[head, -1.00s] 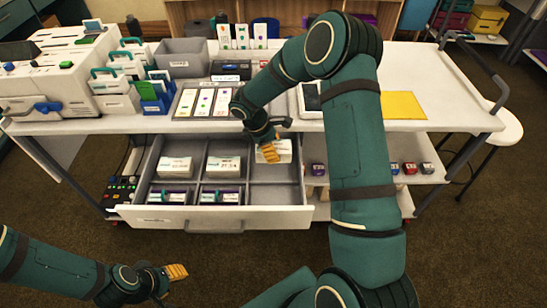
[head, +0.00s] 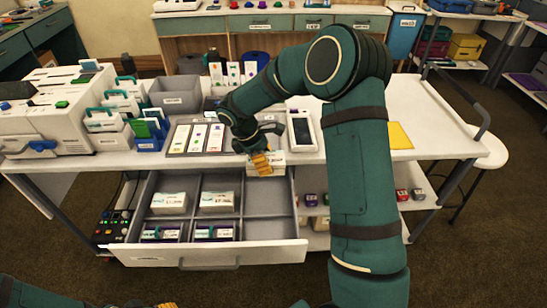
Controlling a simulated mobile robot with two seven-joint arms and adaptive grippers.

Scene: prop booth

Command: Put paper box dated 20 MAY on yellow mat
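A white paper box (head: 277,158) is in my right gripper (head: 260,163). The orange fingers are shut on it, and it is held above the back right compartment of the open drawer (head: 210,254), by the table's front edge. Its date is too small to read. The yellow mat (head: 399,136) lies on the tabletop at the right, partly hidden behind my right arm. Two other white paper boxes, one at left (head: 168,203) and one in the middle (head: 217,202), lie in the drawer's back compartments. My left gripper (head: 165,305) barely shows at the bottom edge; its opening cannot be made out.
A tablet-like device (head: 302,130) and a tray of white cards (head: 197,138) lie on the table (head: 420,110) near the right gripper. A grey bin (head: 176,95) and white machines stand at the left. Purple-and-white packs lie in the drawer's front. Small coloured cubes (head: 402,195) sit on the lower shelf.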

